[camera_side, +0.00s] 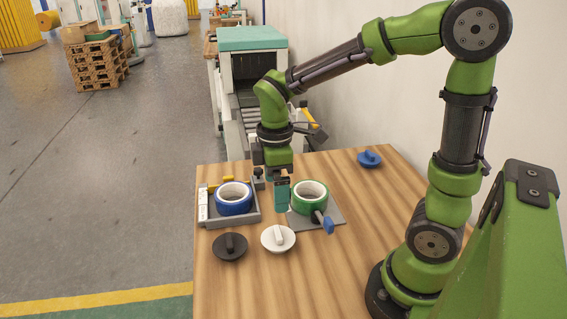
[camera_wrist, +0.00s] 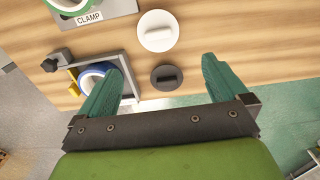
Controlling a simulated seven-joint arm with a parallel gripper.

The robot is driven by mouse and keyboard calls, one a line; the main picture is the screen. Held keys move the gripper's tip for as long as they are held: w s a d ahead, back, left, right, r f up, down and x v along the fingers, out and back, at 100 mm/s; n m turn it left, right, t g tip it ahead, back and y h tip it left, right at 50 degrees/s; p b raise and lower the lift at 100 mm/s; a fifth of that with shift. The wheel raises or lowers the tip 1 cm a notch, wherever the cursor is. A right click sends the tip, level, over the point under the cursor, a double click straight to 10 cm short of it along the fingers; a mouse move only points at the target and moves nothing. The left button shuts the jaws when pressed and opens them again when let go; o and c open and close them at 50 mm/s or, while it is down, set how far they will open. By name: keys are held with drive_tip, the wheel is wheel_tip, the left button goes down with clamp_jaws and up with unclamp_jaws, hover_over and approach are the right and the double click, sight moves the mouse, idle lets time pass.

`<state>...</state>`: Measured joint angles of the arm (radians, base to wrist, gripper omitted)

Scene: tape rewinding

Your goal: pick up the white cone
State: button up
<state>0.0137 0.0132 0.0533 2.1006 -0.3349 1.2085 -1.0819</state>
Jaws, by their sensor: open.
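The white cone (camera_side: 278,238) is a round white disc with a raised grip, lying flat on the wooden table near its front. In the wrist view it shows at the top centre (camera_wrist: 158,30), beyond the fingertips. My gripper (camera_side: 282,194) has teal fingers and hangs above the table between the two tape rolls, behind the white cone in the side view. In the wrist view the fingers (camera_wrist: 166,62) are wide apart with nothing held between them. Only one finger shows clearly from the side.
A black cone (camera_side: 230,246) lies just left of the white one. A blue tape roll (camera_side: 233,199) sits in a grey holder, and a green roll (camera_side: 309,197) stands on a clamp plate (camera_side: 334,214). A blue cone (camera_side: 369,158) lies at the back right. The table's front is clear.

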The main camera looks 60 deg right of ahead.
hover_over(277, 232)
wheel_tip(277, 232, down, 9)
drive_tip(key=shift+s+a+r, duration=0.15)
wheel_tip(277, 232, down, 6)
drive_tip(key=shift+f, duration=0.2)
drive_tip(key=c, duration=0.8)
drive_tip(key=shift+r, duration=0.1)
